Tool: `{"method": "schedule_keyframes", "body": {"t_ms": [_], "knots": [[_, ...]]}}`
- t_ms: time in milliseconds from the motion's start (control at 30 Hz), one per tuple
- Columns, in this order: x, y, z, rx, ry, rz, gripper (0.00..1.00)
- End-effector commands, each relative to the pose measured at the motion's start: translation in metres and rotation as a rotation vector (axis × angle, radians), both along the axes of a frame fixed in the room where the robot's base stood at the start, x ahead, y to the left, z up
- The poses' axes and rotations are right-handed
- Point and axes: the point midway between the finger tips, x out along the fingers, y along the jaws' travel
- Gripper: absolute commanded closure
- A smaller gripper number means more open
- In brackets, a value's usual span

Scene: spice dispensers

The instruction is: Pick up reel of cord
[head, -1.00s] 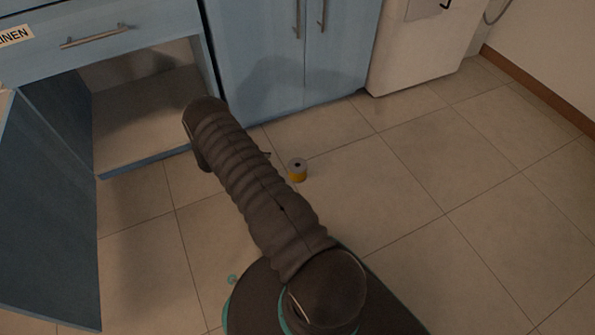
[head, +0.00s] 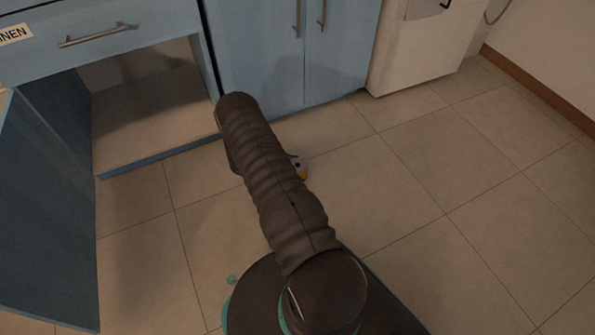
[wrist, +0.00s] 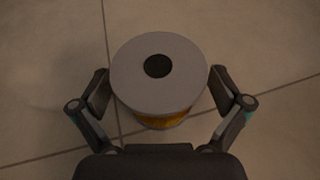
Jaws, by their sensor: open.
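The reel of cord (wrist: 158,85) stands upright on the tiled floor, with a grey top flange, a dark centre hole and yellow-orange cord below. In the head view the reel (head: 301,170) is partly hidden behind my arm. My gripper (wrist: 160,88) is open in the wrist view, with one finger to the left of the reel and one to the right. A gap shows between the reel and each finger. In the head view my arm hides the gripper. How high the fingers are above the floor is hard to tell.
A blue cabinet with an open door (head: 45,215) and an empty lower compartment (head: 150,110) is at the left. Closed blue cabinet doors (head: 290,50) and a white appliance (head: 415,50) stand behind. The floor (head: 450,200) to the right is clear.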

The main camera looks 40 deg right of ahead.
Motion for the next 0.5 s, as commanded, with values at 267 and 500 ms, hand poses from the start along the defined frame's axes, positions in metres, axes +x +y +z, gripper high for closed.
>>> {"method": "schedule_keyframes", "body": {"t_ms": [267, 500], "knots": [[0.0, -0.0001, 0.0, 0.0, 0.0, 0.001, 0.2], [0.0002, -0.0001, 0.0, 0.0, 0.0, 0.001, 0.61]]}}
